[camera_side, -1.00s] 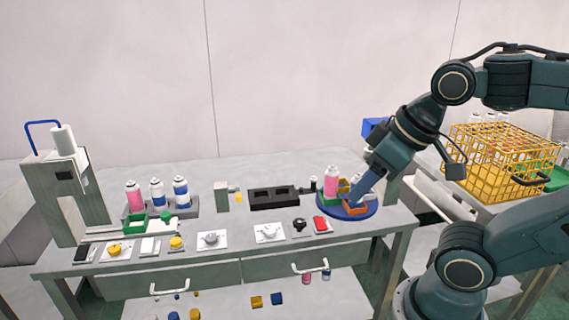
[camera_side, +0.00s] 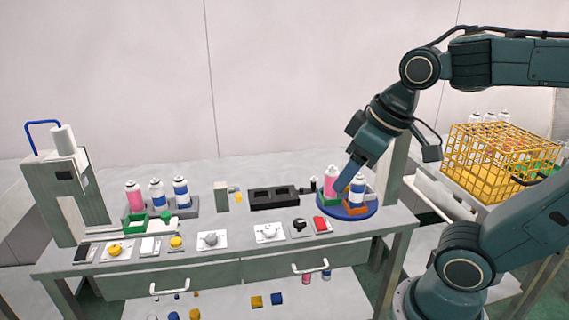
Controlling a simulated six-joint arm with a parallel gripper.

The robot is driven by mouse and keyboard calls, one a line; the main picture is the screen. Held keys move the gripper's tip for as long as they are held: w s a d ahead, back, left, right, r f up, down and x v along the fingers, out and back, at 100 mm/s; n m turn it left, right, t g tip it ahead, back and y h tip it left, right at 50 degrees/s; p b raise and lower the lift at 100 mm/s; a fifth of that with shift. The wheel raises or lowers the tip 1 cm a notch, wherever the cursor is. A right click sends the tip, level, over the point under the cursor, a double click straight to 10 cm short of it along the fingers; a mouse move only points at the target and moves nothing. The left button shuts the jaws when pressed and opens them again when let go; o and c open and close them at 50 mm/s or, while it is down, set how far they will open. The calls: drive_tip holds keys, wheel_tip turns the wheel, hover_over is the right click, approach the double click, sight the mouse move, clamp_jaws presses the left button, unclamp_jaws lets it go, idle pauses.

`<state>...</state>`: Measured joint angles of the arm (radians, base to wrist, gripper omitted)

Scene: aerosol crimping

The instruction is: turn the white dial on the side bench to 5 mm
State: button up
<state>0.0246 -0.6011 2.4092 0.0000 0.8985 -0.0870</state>
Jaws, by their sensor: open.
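Two pale dials on white plates sit along the front of the bench (camera_side: 222,252): one dial (camera_side: 211,238) left of centre and another dial (camera_side: 268,231) to its right. Their scale marks are too small to read, so I cannot tell their settings or which one reads in mm. My gripper (camera_side: 342,184) is open at the right, pointing down over the blue turntable (camera_side: 347,215). Its tips are beside a pink can (camera_side: 330,179) and a blue and white can (camera_side: 357,190), clear of both dials. I cannot tell whether it touches a can.
A black block (camera_side: 272,198) stands behind the dials. A black knob (camera_side: 299,225) and a red switch (camera_side: 320,224) lie to their right, a yellow button (camera_side: 176,243) to their left. Several cans (camera_side: 157,196) stand at left. A yellow wire basket (camera_side: 490,165) is at far right.

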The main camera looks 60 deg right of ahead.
drive_tip(key=w+d+n+g, duration=0.1)
drive_tip(key=w+d+g, duration=0.1)
drive_tip(key=w, duration=0.6)
drive_tip(key=n+g, duration=0.3)
drive_tip(key=n, duration=0.1)
hover_over(270, 230)
wheel_tip(270, 230, down, 17)
drive_tip(key=shift+r, duration=0.1)
wheel_tip(270, 230, down, 14)
drive_tip(key=shift+r, duration=0.1)
drive_tip(key=shift+c, duration=0.2)
drive_tip(key=c, duration=0.9)
